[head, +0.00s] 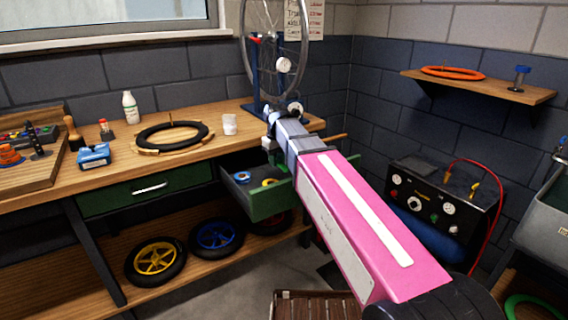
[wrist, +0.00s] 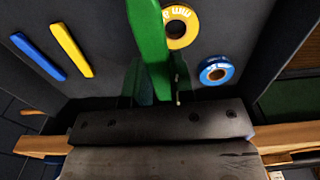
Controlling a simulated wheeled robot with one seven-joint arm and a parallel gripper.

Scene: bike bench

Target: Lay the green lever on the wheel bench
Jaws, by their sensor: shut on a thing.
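The green lever (wrist: 150,45) stretches up the wrist view from between my fingers. My gripper (wrist: 155,88) is shut on it, and its far end runs out of the picture. In the head view my gripper (head: 268,150) is above the open drawer, at the bench's front edge; I cannot make out the lever there. The wheel bench (head: 60,185) is a long wooden top with a wheel in a blue truing stand (head: 256,85) at its right end.
The open green drawer (head: 268,206) holds a yellow roll (wrist: 178,28), a blue roll (wrist: 216,70), a blue lever (wrist: 38,56) and a yellow lever (wrist: 70,48). On the bench are a tyre (head: 172,136), a white cup (head: 230,124), a white bottle (head: 130,107) and a blue box (head: 94,156).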

